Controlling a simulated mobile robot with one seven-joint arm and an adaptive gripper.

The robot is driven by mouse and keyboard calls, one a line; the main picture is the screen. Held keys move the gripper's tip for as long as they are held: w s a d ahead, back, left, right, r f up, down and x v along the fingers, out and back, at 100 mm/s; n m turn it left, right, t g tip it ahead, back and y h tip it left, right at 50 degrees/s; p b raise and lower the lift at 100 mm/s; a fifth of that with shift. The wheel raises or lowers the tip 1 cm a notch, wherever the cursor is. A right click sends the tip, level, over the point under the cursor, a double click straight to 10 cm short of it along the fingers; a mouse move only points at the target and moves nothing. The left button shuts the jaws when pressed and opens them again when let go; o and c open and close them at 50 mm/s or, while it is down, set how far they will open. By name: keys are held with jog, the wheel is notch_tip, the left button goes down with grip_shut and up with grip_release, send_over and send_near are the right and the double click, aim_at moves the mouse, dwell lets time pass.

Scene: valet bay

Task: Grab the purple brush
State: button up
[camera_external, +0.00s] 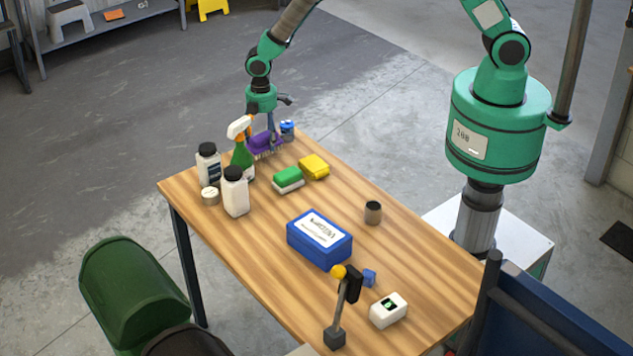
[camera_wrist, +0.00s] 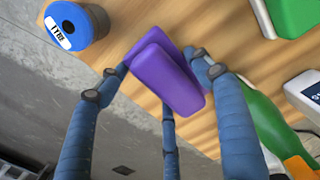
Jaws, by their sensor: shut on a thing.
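The purple brush (camera_external: 265,141) is at the far end of the wooden table, partly hidden by the spray bottle and my gripper in the outside view. In the wrist view the purple brush (camera_wrist: 170,77) lies between my fingers, its block-shaped purple top showing. My gripper (camera_wrist: 160,75) is shut on it, with fingers on both its left and right sides. In the outside view my gripper (camera_external: 271,128) reaches down from above onto the brush. I cannot tell whether the brush is touching the table.
A blue-topped tin (camera_external: 287,129) stands close beside the brush; it also shows in the wrist view (camera_wrist: 76,25). A green spray bottle (camera_external: 241,155) stands close on the other side. Green (camera_external: 288,176) and yellow (camera_external: 314,166) sponges and a blue box (camera_external: 319,240) are nearer the camera.

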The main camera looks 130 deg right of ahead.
jog(key=s+a, duration=0.3)
jog(key=s, duration=0.1)
jog(key=s+a+r, duration=0.1)
jog(key=s+a, duration=0.2)
jog(key=s, duration=0.1)
jog(key=s+a+r+p, duration=0.1)
jog(key=s+a, duration=0.3)
jog(key=shift+s+r, duration=0.25)
jog(key=shift+s, duration=0.05)
